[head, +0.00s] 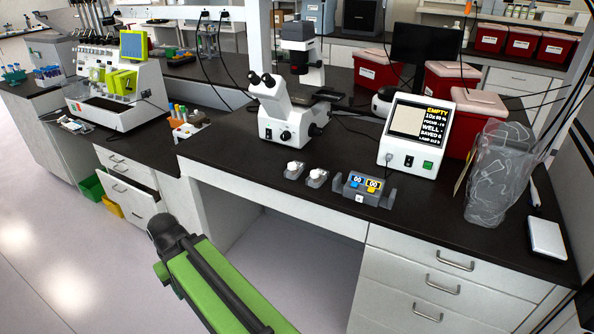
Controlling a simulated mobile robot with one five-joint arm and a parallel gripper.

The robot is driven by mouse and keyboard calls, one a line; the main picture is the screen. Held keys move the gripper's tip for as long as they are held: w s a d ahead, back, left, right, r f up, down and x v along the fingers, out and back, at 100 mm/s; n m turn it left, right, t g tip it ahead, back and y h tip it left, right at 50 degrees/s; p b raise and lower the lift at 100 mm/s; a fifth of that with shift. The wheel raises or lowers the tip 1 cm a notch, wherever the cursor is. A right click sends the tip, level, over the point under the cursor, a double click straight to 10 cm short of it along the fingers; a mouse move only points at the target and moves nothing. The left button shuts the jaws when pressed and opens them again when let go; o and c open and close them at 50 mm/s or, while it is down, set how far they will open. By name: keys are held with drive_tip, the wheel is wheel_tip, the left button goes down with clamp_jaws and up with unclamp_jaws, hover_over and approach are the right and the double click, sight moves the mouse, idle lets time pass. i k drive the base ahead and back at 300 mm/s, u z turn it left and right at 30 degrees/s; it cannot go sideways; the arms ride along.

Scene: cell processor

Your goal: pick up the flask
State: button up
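I cannot make out a flask for certain in the head view. A clear, see-through crumpled-looking object (497,175) stands upright at the right end of the dark bench; I cannot tell whether it is a bag or a vessel. My green arm reaches up from the bottom edge, in front of the bench and left of its knee space. It ends in a dark rounded joint. No gripper fingers show.
The dark bench (240,140) carries a white microscope (285,110), a white screen box (415,135), two small white-topped knobs (306,172) and a grey counter (363,188). Red bins (375,72) stand behind. A drawer (128,188) is open at left.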

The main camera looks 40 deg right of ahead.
sight(295, 168)
drive_tip(key=z, duration=0.05)
drive_tip(key=i, duration=1)
drive_tip(key=u, duration=0.05)
